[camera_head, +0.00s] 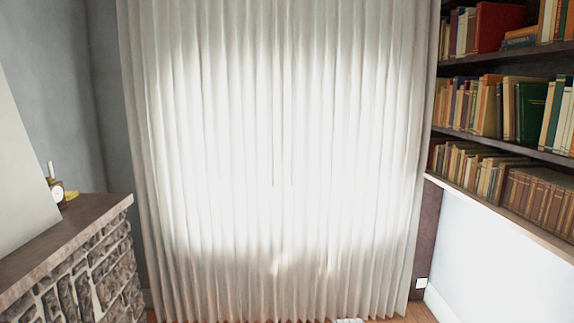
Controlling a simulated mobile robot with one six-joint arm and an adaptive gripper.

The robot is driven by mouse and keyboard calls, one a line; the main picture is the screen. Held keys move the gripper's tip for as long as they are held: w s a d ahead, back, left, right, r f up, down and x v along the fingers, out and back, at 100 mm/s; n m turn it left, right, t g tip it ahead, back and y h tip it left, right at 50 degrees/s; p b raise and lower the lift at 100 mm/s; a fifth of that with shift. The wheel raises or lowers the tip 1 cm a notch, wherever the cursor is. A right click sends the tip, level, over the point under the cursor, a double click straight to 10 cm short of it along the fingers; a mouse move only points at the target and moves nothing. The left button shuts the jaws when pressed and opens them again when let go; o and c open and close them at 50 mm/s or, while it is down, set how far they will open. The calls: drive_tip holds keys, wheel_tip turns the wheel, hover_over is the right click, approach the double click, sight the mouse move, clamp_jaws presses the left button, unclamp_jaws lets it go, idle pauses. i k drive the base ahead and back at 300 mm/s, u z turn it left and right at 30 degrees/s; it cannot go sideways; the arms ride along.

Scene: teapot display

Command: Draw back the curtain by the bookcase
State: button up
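A long white pleated curtain (275,150) hangs closed across the middle of the view, nearly down to the floor. Bright light shows through its centre. Its right edge hangs beside the bookcase (500,145), whose dark shelves full of books stand at the right. My gripper is not in view. What lies behind the curtain is hidden.
A white wall panel (490,265) is below the shelves. A little wooden floor (415,313) shows at the bottom right.

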sight(288, 154)
drive_tip(key=u, duration=0.2)
drive_tip(key=i, duration=2.2)
drive_tip(key=z, duration=0.2)
